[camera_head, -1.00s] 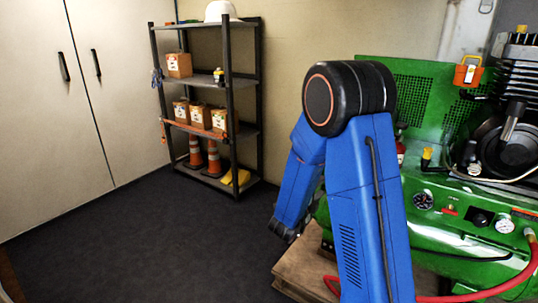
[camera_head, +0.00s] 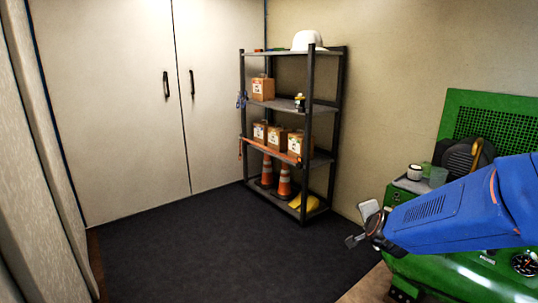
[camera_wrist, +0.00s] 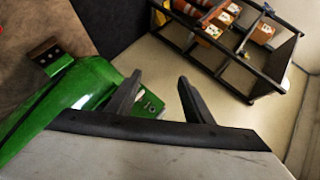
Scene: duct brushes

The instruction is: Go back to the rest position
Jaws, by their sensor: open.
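My gripper (camera_head: 361,226) is at the end of my blue arm in the right half of the head view, in front of the green machine (camera_head: 470,272) and right of the shelf. Its two fingers are apart and nothing shows between them. In the wrist view my gripper (camera_wrist: 157,90) also shows open and empty, with both dark fingers spread. Part of the green machine (camera_wrist: 85,82) lies behind and left of the fingers there. My arm hides part of the machine in the head view.
A dark metal shelf (camera_head: 325,140) holds boxes, cones and a white hard hat (camera_head: 307,40). It also shows tilted in the wrist view (camera_wrist: 262,85). White cabinet doors (camera_head: 115,100) stand at the left. The dark floor (camera_head: 220,250) in front is clear. A small jar (camera_head: 414,172) stands on the machine.

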